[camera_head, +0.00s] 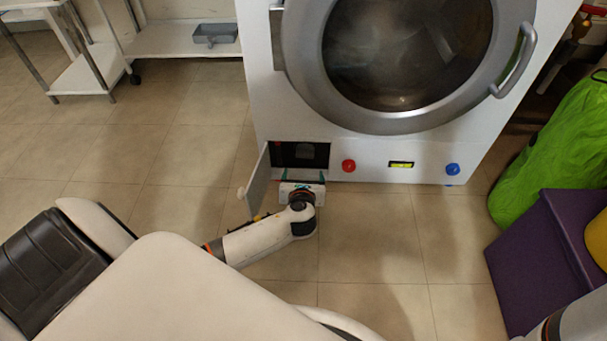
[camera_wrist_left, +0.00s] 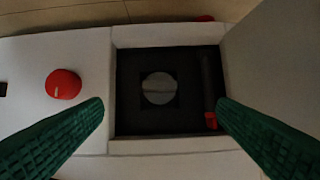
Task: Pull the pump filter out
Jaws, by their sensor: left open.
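The pump filter (camera_wrist_left: 158,88) is a round grey knob with a bar across it. It sits inside a dark recess (camera_wrist_left: 135,125) at the lower left of the white washing machine (camera_head: 380,163). In the head view it is a dim grey patch (camera_head: 308,152). The flap (camera_head: 257,182) of the recess stands open on the left. My left gripper (camera_head: 302,175) is in front of the recess, open and empty. In the left wrist view its green fingers (camera_wrist_left: 160,104) are spread to either side of the filter, apart from it. My right gripper is out of view.
A red knob (camera_head: 348,166) and a blue knob (camera_head: 452,169) are on the machine's lower front. A small red part (camera_wrist_left: 211,120) is beside the filter. A purple box (camera_head: 540,255) and green bag (camera_head: 545,150) stand right. Floor in front is clear.

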